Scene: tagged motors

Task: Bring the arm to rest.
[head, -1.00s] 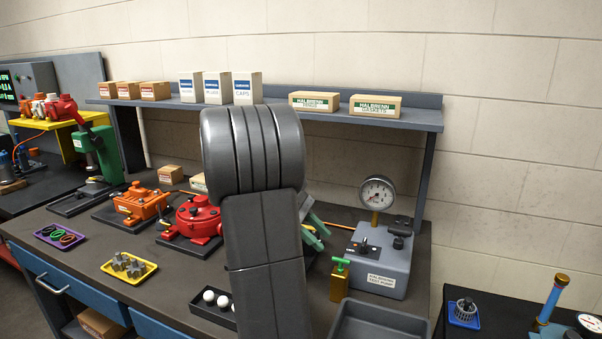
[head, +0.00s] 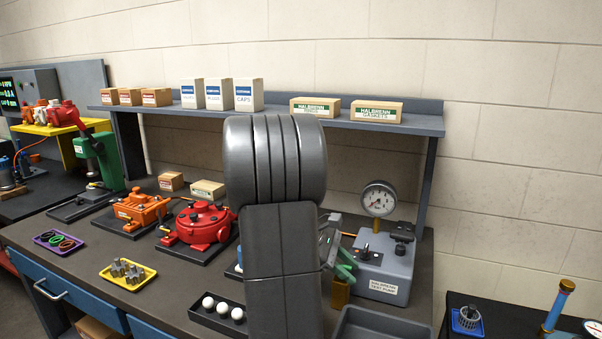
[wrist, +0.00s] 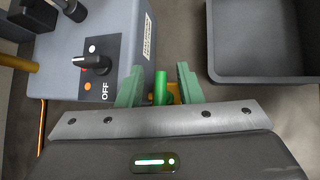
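My gripper (wrist: 159,88) is open, its two green fingers spread wide in the wrist view. In the head view my arm covers the middle of the bench, and part of my gripper (head: 345,262) shows at its right edge. A small yellow block (head: 340,294) with a green handle stands by the gripper. In the wrist view the green handle (wrist: 160,86) appears between the fingers, with gaps on both sides, and I see no contact. How far below the fingertips it stands is hard to tell.
The grey test pump (head: 386,270) with its gauge (head: 378,198) stands close beside the gripper. A grey tray (head: 384,325) is at the front. A red motor (head: 203,224), an orange one (head: 143,208) and a dark tray of white balls (head: 212,318) lie left. A shelf (head: 330,121) runs behind.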

